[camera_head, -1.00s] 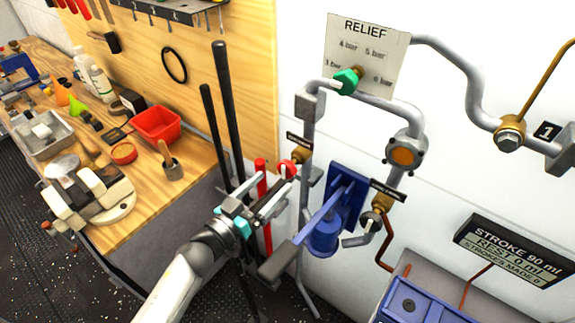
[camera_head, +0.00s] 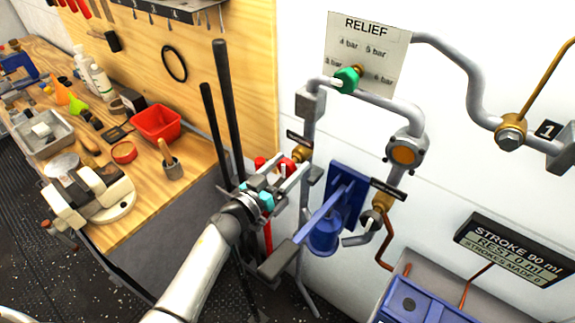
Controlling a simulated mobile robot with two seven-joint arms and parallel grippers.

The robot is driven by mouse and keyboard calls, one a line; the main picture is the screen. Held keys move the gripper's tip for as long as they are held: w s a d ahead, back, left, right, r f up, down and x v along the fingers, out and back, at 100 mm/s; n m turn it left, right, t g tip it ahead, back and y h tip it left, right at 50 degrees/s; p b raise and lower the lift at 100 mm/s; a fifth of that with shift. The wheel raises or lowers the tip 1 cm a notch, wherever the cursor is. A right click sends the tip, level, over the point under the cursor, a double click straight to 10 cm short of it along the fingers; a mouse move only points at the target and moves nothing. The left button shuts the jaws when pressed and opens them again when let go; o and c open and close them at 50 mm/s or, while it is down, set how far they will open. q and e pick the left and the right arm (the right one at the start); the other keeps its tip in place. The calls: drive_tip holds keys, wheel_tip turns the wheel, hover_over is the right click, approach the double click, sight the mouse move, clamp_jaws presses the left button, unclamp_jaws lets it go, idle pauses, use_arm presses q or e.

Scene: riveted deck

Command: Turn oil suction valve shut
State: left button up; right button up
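A small valve with a brass body (camera_head: 301,153) and a red handle (camera_head: 286,168) sits on the left vertical grey pipe, beside a dark label (camera_head: 299,138) too small to read. I cannot confirm from its label that it is the oil suction valve. My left gripper (camera_head: 289,169) is at the red handle, its two fingers apart on either side of it. The fingers partly hide the handle, and I cannot tell whether they touch it. A second brass valve (camera_head: 381,203) with a grey lever and dark label is further right. My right gripper is not in view.
A blue hand pump (camera_head: 323,235) stands just right of my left gripper. A green relief knob (camera_head: 347,80) is above. A wooden bench (camera_head: 195,165) with tools is left.

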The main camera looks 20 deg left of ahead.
use_arm(q)
drive_tip(key=c, duration=1.2)
drive_tip(key=shift+m, duration=0.3)
drive_tip(key=m, duration=0.3)
drive_tip(key=shift+m, duration=0.3)
drive_tip(key=m, duration=0.4)
drive_tip(key=shift+m+b, duration=0.3)
drive_tip(key=m+b, duration=0.1)
drive_tip(key=m, duration=0.3)
drive_tip(key=shift+d+f, duration=0.1)
drive_tip(key=shift+f, duration=0.05)
drive_tip(key=shift+m+b, duration=0.65)
drive_tip(key=shift+m, duration=1.85)
drive_tip(key=o, duration=1.4)
